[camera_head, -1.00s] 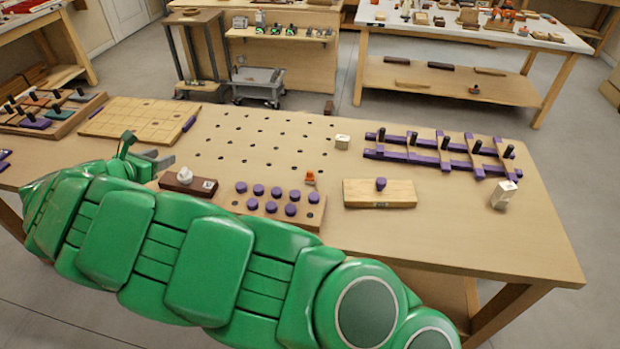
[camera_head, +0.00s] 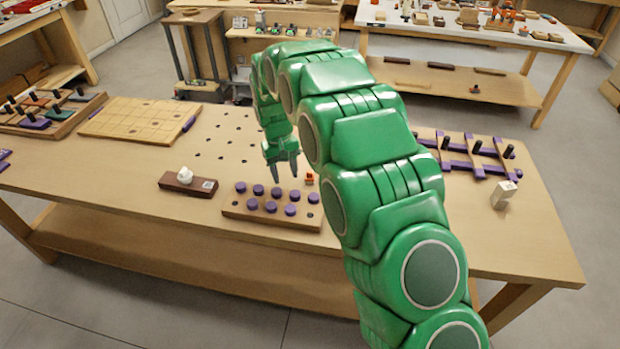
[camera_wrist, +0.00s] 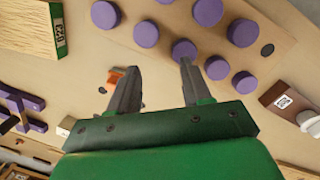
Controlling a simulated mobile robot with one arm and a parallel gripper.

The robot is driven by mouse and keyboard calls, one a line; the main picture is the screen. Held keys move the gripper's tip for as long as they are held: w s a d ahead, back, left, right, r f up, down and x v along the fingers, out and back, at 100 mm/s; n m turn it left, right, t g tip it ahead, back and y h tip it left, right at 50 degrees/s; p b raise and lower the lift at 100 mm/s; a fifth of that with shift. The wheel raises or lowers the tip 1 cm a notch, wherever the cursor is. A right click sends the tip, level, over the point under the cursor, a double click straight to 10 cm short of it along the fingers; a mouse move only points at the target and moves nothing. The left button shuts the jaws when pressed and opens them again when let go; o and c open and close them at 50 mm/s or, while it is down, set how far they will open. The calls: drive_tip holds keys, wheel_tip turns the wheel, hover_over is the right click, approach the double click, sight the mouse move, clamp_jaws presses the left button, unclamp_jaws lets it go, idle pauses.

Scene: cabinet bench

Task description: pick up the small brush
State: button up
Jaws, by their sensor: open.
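My gripper (camera_head: 283,177) points down above the back edge of the pegged board, left of the orange item. It is open and empty, and both fingers (camera_wrist: 159,65) show apart in the wrist view.
The pegged board (camera_head: 240,214) with several purple pegs lies close below my gripper. A brown block (camera_head: 175,186) with a white knob is to its left. A purple lattice (camera_head: 462,165) and a white block (camera_head: 503,195) are at the right. My arm hides part of the bench.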

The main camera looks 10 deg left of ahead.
drive_tip(key=d+m+y, duration=0.1)
drive_tip(key=m, duration=0.1)
drive_tip(key=d+m+g+y, duration=0.1)
drive_tip(key=m, duration=0.1)
drive_tip(key=d+m+g+y, duration=0.1)
drive_tip(key=m, duration=0.1)
drive_tip(key=shift+w+d+r, duration=0.1)
drive_tip(key=shift+w+r, duration=0.1)
drive_tip(key=shift+w, duration=0.05)
drive_tip(key=w+d+r+m+t+y, duration=0.2)
drive_tip(key=w+d+r+m+y, duration=0.75)
drive_tip(key=m, duration=0.85)
drive_tip(key=y, duration=0.2)
approach(312, 171)
drive_tip(key=x, duration=0.3)
drive_tip(key=shift+s, duration=0.25)
drive_tip(key=shift+w+x, duration=0.2)
drive_tip(key=shift+x, duration=3.65)
drive_tip(key=c, duration=0.9)
